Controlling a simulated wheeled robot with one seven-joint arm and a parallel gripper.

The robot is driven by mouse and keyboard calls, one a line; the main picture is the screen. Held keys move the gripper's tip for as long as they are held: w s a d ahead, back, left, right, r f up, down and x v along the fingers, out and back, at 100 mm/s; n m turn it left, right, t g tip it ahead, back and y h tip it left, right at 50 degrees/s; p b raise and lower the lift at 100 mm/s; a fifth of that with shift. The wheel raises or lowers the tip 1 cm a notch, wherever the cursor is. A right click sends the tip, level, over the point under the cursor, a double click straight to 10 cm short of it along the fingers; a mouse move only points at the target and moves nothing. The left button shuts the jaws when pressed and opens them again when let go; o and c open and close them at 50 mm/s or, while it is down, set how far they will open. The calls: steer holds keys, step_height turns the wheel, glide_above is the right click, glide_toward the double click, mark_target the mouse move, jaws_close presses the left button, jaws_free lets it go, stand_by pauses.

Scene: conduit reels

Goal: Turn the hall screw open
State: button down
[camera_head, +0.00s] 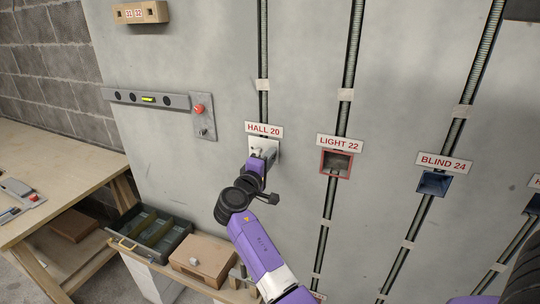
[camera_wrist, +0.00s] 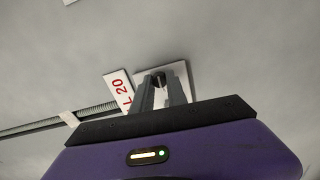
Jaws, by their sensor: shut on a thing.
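The hall plate (camera_head: 264,147) is a pale square box on the wall under the sign HALL 20 (camera_head: 264,130). In the wrist view the white plate (camera_wrist: 181,72) shows tilted, with the sign (camera_wrist: 118,91) beside it. My gripper (camera_wrist: 160,84) reaches the front of the plate, its two grey fingers close around a small dark screw (camera_wrist: 159,77) at the plate's middle. The gripper is shut on the screw. In the head view my wrist hides the screw and the fingertips.
To the right are the LIGHT 22 box (camera_head: 336,162) with a red frame and the blue BLIND 24 box (camera_head: 434,183). Conduits run up the wall. A red button panel (camera_head: 202,116) and a spirit level (camera_head: 147,98) are at left. An open drawer (camera_head: 150,238) and a wooden box (camera_head: 203,258) stand below.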

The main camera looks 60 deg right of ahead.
steer(key=shift+a+n, duration=0.1)
steer(key=shift+n, duration=0.4)
steer(key=c, duration=1.3)
jaws_free()
steer(key=a, duration=0.2)
steer(key=a+b, duration=0.1)
steer(key=a, duration=0.4)
steer(key=shift+s+a, duration=0.3)
steer(key=shift+a, duration=0.05)
